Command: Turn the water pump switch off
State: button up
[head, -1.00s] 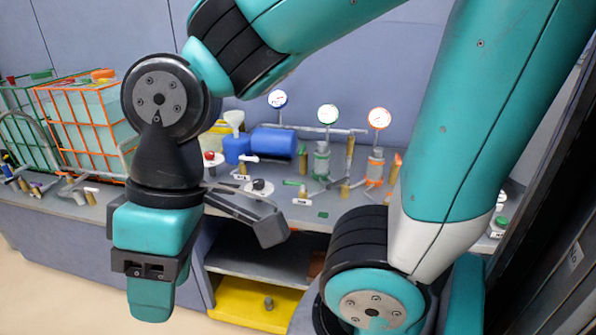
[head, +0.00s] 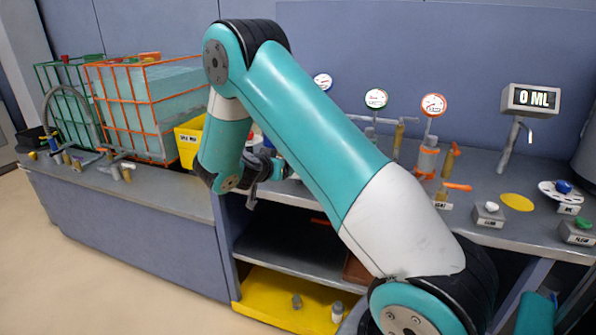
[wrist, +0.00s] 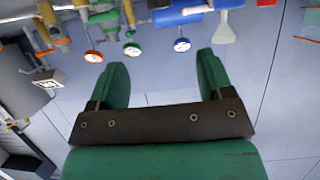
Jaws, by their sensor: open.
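I cannot pick out the water pump switch for certain, because the small labels are not readable. My arm also covers the middle of the bench.
A display reading 0 ML (head: 531,99) stands at the right. An orange-framed tank (head: 150,110) and a green-framed tank are at the left. A yellow shelf (head: 270,300) lies below the bench.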

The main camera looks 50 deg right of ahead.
jog(key=p+x, duration=0.3)
jog(key=x, duration=1.4)
jog(key=shift+d, duration=0.2)
jog(key=shift+c, duration=0.5)
jog(key=shift+f, duration=0.1)
jog(key=c, duration=0.8)
